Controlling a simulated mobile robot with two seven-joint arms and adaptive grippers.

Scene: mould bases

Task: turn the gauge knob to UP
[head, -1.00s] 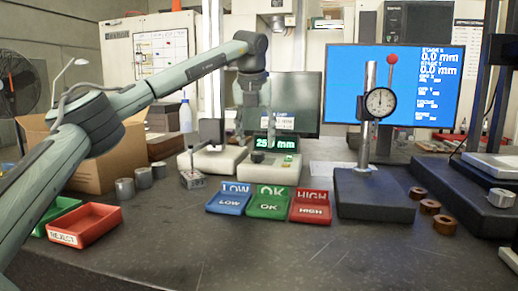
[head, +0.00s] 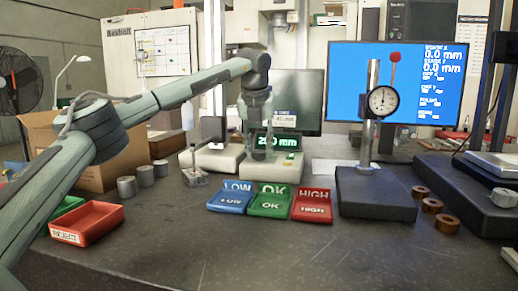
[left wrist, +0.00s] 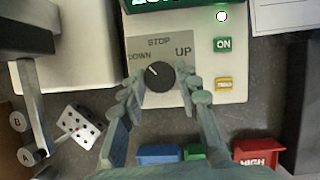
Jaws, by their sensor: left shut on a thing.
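The gauge (head: 283,172) is a cream box with a lit green readout, standing at the middle back of the table. Its black gauge knob (left wrist: 160,77) sits on a grey panel marked DOWN at left, STOP at top and UP at right. The knob's white mark points to the upper left, on the DOWN side. My left gripper (left wrist: 165,81) is shut on the knob, one finger at each side; in the head view the left gripper (head: 262,150) comes down over the gauge and hides the knob. My right gripper is in neither view.
LOW (head: 230,200), OK (head: 269,204) and HIGH (head: 312,207) trays lie in front of the gauge. A dial indicator stand (head: 375,190) is to the right. A red REJECT tray (head: 88,222) is at left. The front middle table is clear.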

